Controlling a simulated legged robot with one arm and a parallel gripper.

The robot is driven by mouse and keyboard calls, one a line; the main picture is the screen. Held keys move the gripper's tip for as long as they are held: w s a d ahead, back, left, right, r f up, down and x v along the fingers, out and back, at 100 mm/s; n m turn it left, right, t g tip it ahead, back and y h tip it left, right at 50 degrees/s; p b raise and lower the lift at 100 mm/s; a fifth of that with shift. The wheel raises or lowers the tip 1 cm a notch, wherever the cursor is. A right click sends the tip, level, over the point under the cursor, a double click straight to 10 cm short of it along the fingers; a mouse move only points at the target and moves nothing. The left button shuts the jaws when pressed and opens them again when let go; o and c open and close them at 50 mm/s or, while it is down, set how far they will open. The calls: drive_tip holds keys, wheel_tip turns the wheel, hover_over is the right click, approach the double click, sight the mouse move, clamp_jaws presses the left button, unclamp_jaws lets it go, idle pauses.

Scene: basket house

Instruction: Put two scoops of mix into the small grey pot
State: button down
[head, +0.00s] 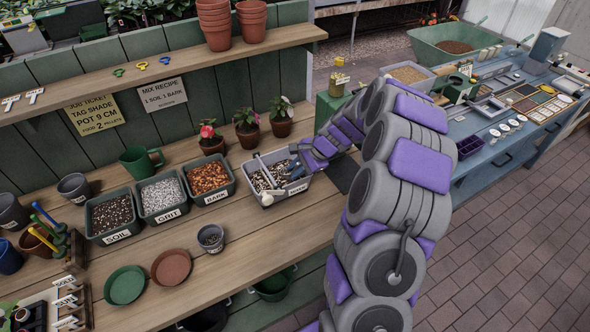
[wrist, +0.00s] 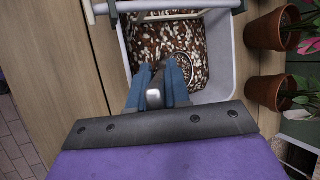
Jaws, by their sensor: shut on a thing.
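The small grey pot (head: 210,238) stands upright on the wooden bench, in front of the bark tub, with some speckled material inside. The grey mix tub (head: 300,185) holds brown and white mix, which fills much of the wrist view (wrist: 150,45). My gripper (head: 292,170) is over the right part of this tub. In the wrist view its blue fingers (wrist: 160,82) are shut on the grey handle of a scoop (wrist: 155,96). A round rim by the fingertips, with mix inside it, looks like the scoop's bowl; how deep it sits is unclear.
Soil (head: 112,214), grit (head: 161,196) and bark (head: 209,178) tubs stand left of the mix tub. Potted flowers (head: 246,128) stand behind. Green (head: 125,285) and terracotta (head: 171,267) saucers lie near the front edge. A shelf (head: 150,62) overhangs the back.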

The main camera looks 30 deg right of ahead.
drive_tip(key=shift+a+r, duration=0.35)
drive_tip(key=shift+r, duration=0.05)
drive_tip(key=shift+t, duration=0.5)
drive_tip(key=shift+s+d+r+p, duration=0.2)
drive_tip(key=shift+r+p, duration=0.3)
drive_tip(key=shift+r, duration=0.7)
drive_tip(key=shift+s+d+r+p, duration=0.15)
drive_tip(key=shift+r+p, duration=0.3)
drive_tip(key=shift+r, duration=0.75)
drive_tip(key=shift+a+r+t+p, duration=0.15)
drive_tip(key=shift+r+t+p, duration=0.25)
drive_tip(key=shift+r, duration=1.1)
drive_tip(key=shift+s+r+p, duration=0.1)
drive_tip(key=shift+r+p, duration=0.2)
drive_tip(key=shift+r, duration=0.55)
